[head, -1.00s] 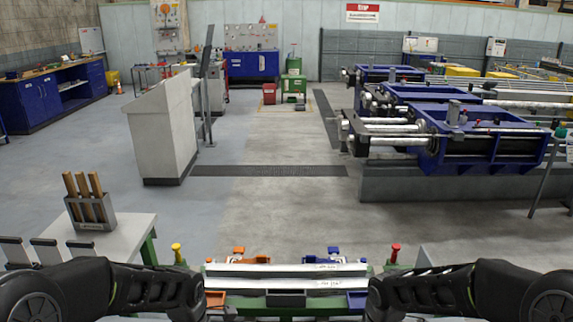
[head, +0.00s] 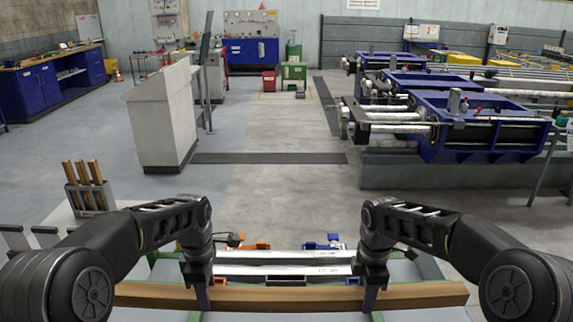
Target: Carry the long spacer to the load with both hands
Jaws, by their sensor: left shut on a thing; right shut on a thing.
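The long spacer (head: 285,299) is a long wooden bar lying crosswise at the bottom of the head view. My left gripper (head: 201,296) is shut on it left of its middle. My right gripper (head: 370,296) is shut on it right of its middle. The bar looks about level, with both ends sticking out past the grippers. The load (head: 285,257) appears to be the pale, silvery long bars just beyond the spacer, lying crosswise. The spacer hides part of what is below it.
Orange (head: 255,246) and blue (head: 322,246) fittings stand behind the pale bars. A holder with wooden sticks (head: 88,190) is on a side table at left. A grey console (head: 160,120) and blue machines (head: 470,125) stand farther off. The floor between is clear.

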